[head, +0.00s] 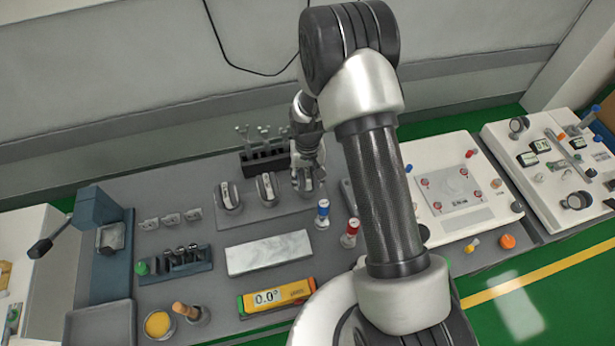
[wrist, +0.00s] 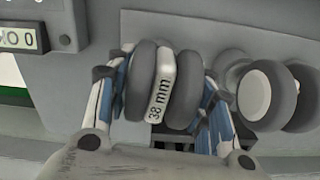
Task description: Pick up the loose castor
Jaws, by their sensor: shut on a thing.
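My gripper (head: 307,160) is at the back of the grey bench, pointing down. It is shut on a castor (head: 304,183) with dark grey twin wheels and a pale middle. In the wrist view the castor (wrist: 163,85) sits between the two blue-and-white fingers, and its middle reads "38 mm". Two similar castors, the left one (head: 228,196) and the middle one (head: 267,189), stand on a grey plate (head: 248,212) to the left of my gripper. Another castor (wrist: 265,95) shows close to the right finger in the wrist view. I cannot tell whether the held castor touches the plate.
A dark rack (head: 266,163) with upright metal stems stands just behind the castors. A blue-capped bottle (head: 322,214) and a red-capped one (head: 350,233) stand in front of my gripper. A pale block (head: 269,253) and an orange-yellow level (head: 276,297) lie nearer the front.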

